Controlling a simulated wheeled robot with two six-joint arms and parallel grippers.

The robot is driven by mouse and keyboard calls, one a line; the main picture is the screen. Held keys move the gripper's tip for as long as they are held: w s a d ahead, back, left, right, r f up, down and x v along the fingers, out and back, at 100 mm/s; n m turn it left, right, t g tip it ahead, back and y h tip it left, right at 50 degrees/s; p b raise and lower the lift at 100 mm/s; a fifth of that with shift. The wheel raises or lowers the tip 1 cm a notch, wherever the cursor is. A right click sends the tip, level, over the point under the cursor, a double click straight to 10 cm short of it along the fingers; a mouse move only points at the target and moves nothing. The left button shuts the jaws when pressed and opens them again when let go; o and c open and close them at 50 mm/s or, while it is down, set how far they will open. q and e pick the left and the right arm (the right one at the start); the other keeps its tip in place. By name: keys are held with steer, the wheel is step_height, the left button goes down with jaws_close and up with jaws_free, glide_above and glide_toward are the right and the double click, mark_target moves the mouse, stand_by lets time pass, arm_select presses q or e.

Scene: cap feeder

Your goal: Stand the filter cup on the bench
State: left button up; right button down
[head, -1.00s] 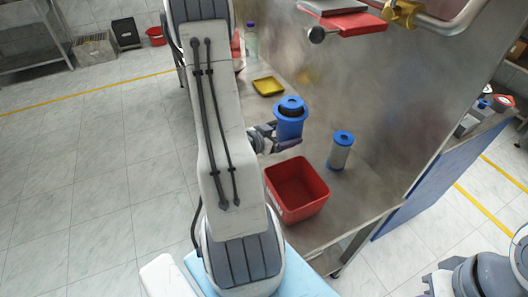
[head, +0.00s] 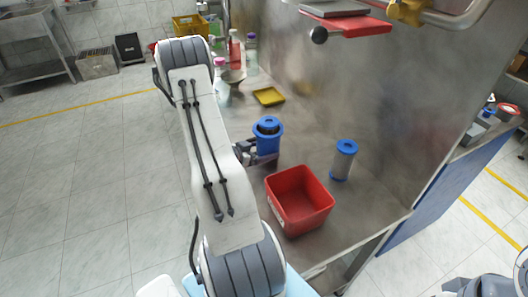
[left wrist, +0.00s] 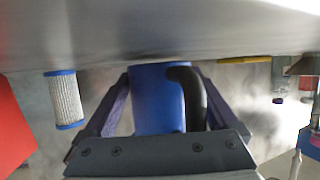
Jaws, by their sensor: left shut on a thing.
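The filter cup (head: 269,144) is blue with a dark inside. It is upright over the bench (head: 325,217), behind the red bin. My left gripper (head: 262,158) is shut on it, low on its side. In the left wrist view, the cup (left wrist: 155,100) sits between the two fingers with a curved black part beside it. Its end is at or very close to the grey bench surface; I cannot tell whether it touches.
A red bin (head: 299,200) stands close in front of the cup. A white filter cartridge with blue ends (head: 343,162) stands to the right. A yellow tray (head: 268,96) and several bottles (head: 251,52) are behind. A steel wall (head: 400,110) bounds the right side.

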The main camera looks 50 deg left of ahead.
arm_select(q)
steer(key=shift+f, duration=0.2)
steer(key=shift+f, duration=0.2)
steer(key=o, duration=1.2)
steer(key=shift+c, duration=0.2)
steer(key=shift+r, duration=0.1)
steer(key=shift+s+r, duration=0.1)
steer(key=shift+r, duration=0.05)
steer(key=v, duration=1.1)
steer(key=shift+s+d+r, duration=0.1)
steer(key=shift+s+r, duration=0.05)
steer(key=shift+s, duration=0.2)
